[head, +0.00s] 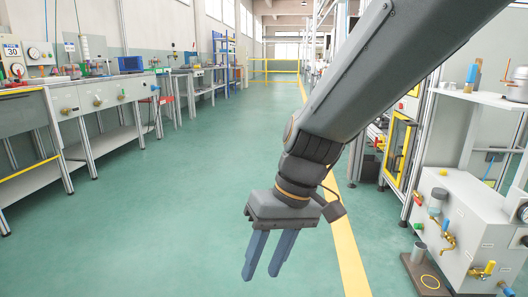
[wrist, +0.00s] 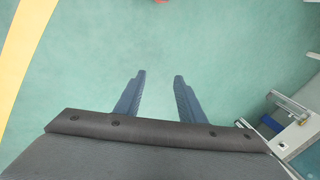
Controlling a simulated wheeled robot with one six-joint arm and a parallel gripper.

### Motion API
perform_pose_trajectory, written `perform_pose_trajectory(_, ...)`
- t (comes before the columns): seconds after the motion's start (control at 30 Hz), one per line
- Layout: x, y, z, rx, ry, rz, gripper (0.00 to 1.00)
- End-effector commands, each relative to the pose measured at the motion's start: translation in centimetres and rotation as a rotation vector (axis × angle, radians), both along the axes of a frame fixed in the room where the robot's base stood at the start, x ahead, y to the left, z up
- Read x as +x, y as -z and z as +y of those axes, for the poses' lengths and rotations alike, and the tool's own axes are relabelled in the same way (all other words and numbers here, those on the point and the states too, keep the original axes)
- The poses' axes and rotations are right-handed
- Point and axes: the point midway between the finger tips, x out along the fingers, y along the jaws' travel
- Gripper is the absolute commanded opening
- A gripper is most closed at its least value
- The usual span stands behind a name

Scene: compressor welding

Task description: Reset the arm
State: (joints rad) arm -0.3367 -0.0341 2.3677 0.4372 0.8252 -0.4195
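My gripper (head: 262,276) hangs below my arm in the head view, pointing down over the green floor. Its two blue-grey fingers are apart, with nothing between them. In the wrist view the gripper (wrist: 160,78) also shows two separate fingers with only bare floor between and beyond them. My arm reaches in from the upper right of the head view and bends down at the wrist. The fingers touch nothing.
Workbenches (head: 108,95) line the left wall. A white cabinet (head: 465,222) with valves stands at the right, a shelf (head: 488,98) above it. A yellow floor line (head: 347,254) runs right of the gripper. The green aisle (head: 190,215) is clear.

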Motion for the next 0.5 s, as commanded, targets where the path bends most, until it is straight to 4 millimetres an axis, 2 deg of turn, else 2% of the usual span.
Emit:
perform_pose_trajectory(0.03,-1.8,-0.3,0.6,-0.020,-0.018,-0.010,0.36)
perform_pose_trajectory(0.2,-5.5,-0.6,1.2,-0.070,-0.031,-0.031,0.36)
perform_pose_trajectory(0.5,-9.6,-0.7,1.3,-0.117,-0.047,-0.071,0.36)
